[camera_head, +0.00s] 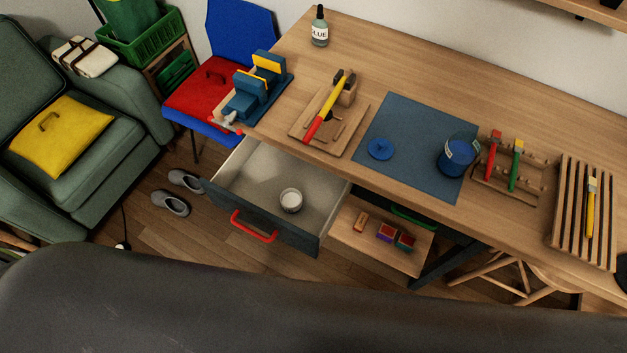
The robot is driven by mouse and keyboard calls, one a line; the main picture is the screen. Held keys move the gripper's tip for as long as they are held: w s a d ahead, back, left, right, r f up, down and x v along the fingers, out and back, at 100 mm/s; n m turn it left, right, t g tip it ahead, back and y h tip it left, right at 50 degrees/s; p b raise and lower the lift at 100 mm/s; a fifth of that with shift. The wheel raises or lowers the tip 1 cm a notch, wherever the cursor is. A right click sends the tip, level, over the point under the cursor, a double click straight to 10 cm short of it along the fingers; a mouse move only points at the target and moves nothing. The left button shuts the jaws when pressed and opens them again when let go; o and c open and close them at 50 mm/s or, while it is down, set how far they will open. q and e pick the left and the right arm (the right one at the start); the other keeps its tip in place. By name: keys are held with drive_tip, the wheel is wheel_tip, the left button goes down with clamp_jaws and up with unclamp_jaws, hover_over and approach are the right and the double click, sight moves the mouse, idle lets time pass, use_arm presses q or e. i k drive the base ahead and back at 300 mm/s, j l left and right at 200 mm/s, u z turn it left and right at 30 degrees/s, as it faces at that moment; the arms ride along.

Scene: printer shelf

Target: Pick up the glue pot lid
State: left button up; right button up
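A round blue lid (380,149) with a small knob, which looks like the glue pot lid, lies flat on the dark blue-grey mat (412,120) on the workbench. A blue pot (456,160) with a clear upper rim and a pale label stands to its right, at the mat's right edge. The lid and the pot are apart. A small bottle (319,27) with a dark cap and a "GLUE" label stands at the bench's far left corner. Neither of my grippers shows in the head view.
A hammer (326,112) rests on a wooden holder left of the mat. A tool rack (509,175) and a slatted board (584,215) stand to the right. Below the bench's front edge, an open drawer (240,190) holds a small white jar (290,201). A blue vise (256,88) sits at the left end.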

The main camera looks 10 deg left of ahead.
sight(379, 148)
drive_tip(key=k+l+u, duration=0.25)
drive_tip(key=l, duration=0.15)
drive_tip(key=l+u, duration=0.25)
drive_tip(key=l, duration=0.15)
drive_tip(key=k+l+u, duration=0.45)
drive_tip(key=l, duration=0.2)
